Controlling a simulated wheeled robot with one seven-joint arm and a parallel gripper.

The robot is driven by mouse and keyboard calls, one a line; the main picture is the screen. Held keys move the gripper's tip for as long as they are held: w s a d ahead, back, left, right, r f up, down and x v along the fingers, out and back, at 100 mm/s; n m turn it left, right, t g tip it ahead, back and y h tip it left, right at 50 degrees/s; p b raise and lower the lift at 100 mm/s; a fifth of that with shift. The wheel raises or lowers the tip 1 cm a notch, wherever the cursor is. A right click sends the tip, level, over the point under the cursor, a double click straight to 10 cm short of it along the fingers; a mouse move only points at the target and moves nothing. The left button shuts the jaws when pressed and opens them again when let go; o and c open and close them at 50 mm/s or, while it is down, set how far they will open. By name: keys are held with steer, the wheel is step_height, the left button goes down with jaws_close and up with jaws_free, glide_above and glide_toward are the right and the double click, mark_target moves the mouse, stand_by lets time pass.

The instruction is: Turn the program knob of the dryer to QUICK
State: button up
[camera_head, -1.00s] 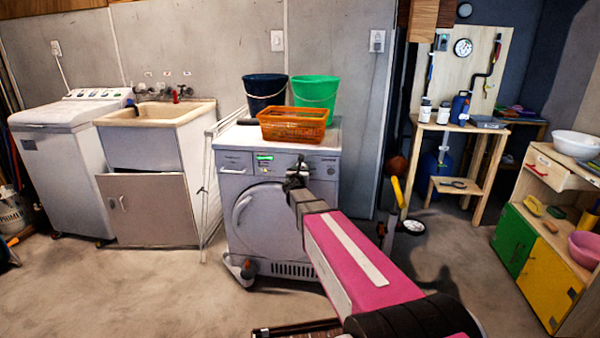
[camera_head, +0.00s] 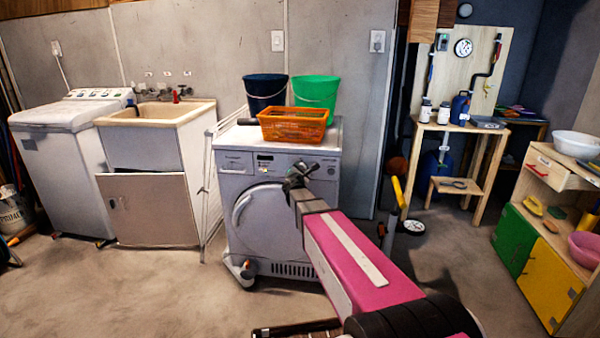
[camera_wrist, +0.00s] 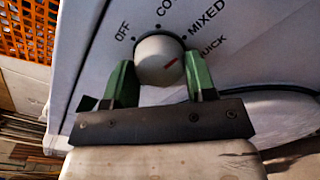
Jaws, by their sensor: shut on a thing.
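The dryer (camera_head: 240,200) is the grey-white front-loader at the middle of the head view. Its program knob (camera_wrist: 152,58) is round and pale with a red mark. Around it are the labels OFF, one starting "CO", MIXED and QUICK (camera_wrist: 212,46). The red mark points to the upper right, roughly toward QUICK. My gripper (camera_wrist: 160,76) is shut on the knob, with one green finger on each side. In the head view my gripper (camera_head: 298,174) is at the dryer's control panel and hides the knob. The wrist picture is tilted relative to the panel.
An orange basket (camera_head: 293,125), a dark bucket (camera_head: 264,88) and a green bucket (camera_head: 315,90) stand on the dryer. A white rack (camera_head: 209,190) leans at its left, near the sink cabinet (camera_head: 150,208). The floor in front is mostly clear.

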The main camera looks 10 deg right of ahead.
steer(key=m, duration=1.1)
steer(key=shift+m, duration=0.4)
stand_by(0.3)
steer(key=o, duration=0.9)
steer(key=shift+r, duration=0.1)
steer(key=v, duration=1)
steer(key=shift+s+a, duration=0.15)
steer(key=shift+s, duration=0.25)
